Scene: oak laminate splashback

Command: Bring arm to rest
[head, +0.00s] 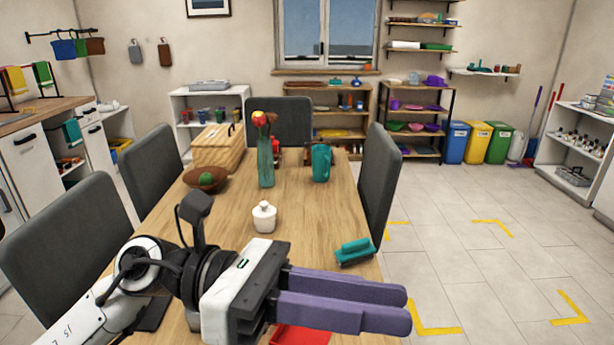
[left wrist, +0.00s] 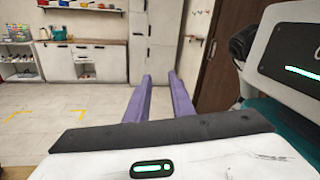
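My left arm comes in from the lower left in the head view, above the near end of the wooden table (head: 222,246). My left gripper (head: 405,307) points to the right, with its purple fingers reaching past the table's right edge. In the left wrist view the two fingers of this gripper (left wrist: 160,78) stand apart with nothing between them. My right gripper is in neither view.
A teal brush-like object (head: 355,252), a white jar (head: 264,217), a vase (head: 265,165), a wooden bowl (head: 206,180) and a basket (head: 218,148) stand on the table. A red item (head: 300,335) lies partly hidden under the gripper. Dark chairs (head: 379,180) flank the table. Open floor lies right.

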